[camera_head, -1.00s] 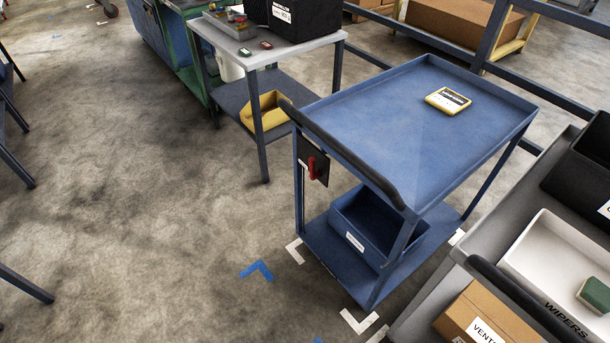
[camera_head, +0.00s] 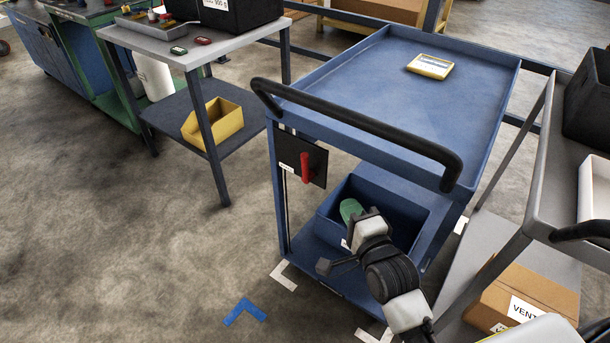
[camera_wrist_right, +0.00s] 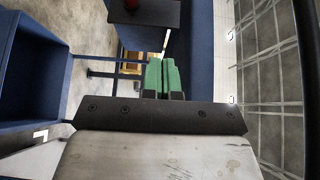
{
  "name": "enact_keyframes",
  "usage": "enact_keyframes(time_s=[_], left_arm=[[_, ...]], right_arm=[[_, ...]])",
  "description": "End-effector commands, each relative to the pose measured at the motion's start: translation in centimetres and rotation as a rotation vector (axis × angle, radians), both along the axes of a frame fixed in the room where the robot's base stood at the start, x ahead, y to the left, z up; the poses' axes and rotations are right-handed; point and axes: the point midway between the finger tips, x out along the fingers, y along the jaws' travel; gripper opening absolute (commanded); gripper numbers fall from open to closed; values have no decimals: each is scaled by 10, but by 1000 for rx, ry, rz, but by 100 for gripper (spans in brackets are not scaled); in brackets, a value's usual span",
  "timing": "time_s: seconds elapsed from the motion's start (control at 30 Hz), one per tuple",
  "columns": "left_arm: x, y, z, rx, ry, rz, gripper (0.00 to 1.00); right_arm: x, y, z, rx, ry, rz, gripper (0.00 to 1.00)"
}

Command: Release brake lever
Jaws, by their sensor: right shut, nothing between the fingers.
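The red brake lever (camera_head: 306,167) stands upright on a black plate (camera_head: 318,155) at the near left end of the blue trolley (camera_head: 400,95), below its black handle (camera_head: 360,130). My right gripper (camera_head: 350,211) is in front of the trolley, below and right of the lever and apart from it. Its green fingers are together and empty in the right wrist view (camera_wrist_right: 162,78). There, the black plate (camera_wrist_right: 150,18) is at the top, with part of the red lever (camera_wrist_right: 131,4) cut off by the edge. My left gripper is in neither view.
A blue bin (camera_head: 330,215) sits on the trolley's lower shelf behind my right gripper. A yellow case (camera_head: 430,66) lies on the top. A grey trolley (camera_head: 540,190) with a cardboard box (camera_head: 525,290) stands close on the right.

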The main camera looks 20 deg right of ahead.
Motion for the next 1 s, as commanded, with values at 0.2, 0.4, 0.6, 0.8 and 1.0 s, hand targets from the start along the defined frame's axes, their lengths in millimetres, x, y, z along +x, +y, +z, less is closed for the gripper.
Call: enact_keyframes(time_s=[0.2,0.4,0.6,0.8,1.0], left_arm=[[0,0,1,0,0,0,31],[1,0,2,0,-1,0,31],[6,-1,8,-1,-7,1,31],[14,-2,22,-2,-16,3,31],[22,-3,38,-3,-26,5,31]], right_arm=[[0,0,2,3,-2,0,0],[6,0,1,2,-3,0,0],[34,2,1,0,-5,0,0],[76,6,0,0,-5,1,0],[109,17,-1,4,-2,2,0]])
